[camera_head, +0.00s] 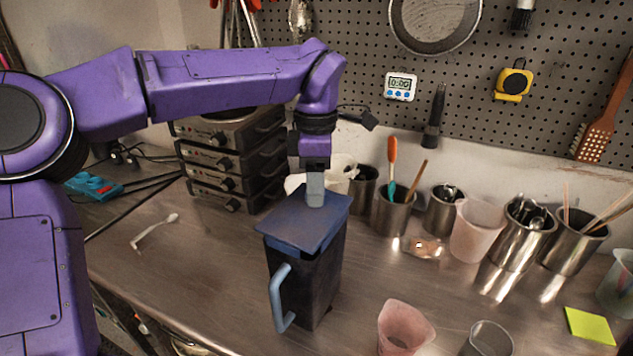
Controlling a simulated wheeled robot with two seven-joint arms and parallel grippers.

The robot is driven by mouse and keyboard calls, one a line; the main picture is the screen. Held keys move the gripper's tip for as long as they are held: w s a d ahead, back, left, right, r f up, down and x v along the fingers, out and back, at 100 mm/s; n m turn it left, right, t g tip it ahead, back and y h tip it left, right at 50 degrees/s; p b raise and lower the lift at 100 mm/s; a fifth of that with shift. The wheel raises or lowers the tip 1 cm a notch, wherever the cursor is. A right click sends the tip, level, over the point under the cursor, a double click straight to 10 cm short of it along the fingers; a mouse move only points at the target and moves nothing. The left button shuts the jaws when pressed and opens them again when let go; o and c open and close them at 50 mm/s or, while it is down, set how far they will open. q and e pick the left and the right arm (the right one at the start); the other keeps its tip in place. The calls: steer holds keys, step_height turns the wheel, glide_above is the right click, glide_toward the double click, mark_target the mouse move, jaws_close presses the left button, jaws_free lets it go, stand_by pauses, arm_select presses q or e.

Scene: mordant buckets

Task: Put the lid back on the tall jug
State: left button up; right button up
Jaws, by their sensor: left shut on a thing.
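The tall jug (304,284) is dark and square-sided, with a blue handle (280,300) towards me. It stands upright on the metal bench. The flat blue lid (290,224) is over the jug's mouth and hides it. The lid's left corner reaches out past the jug's side. I cannot tell whether the lid rests fully on the rim or is slightly above it. My left gripper (315,197) points down from above and is shut on the lid near its back edge; the fingers hide the part they grip. My right gripper is out of view.
A stack of grey hotplate units (222,172) stands behind left. Metal pots with tools, including one with an orange-handled tool (395,212), line the back right. A pink cup (403,328) and a clear glass (487,340) stand front right. The bench left of the jug is mostly clear.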

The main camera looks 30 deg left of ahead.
arm_select(q)
steer(key=shift+w, duration=0.1)
steer(key=shift+r+p, duration=0.1)
steer(key=shift+p, duration=0.2)
stand_by(0.9)
steer(key=shift+f, duration=1.1)
stand_by(0.8)
steer(key=o, duration=1.7)
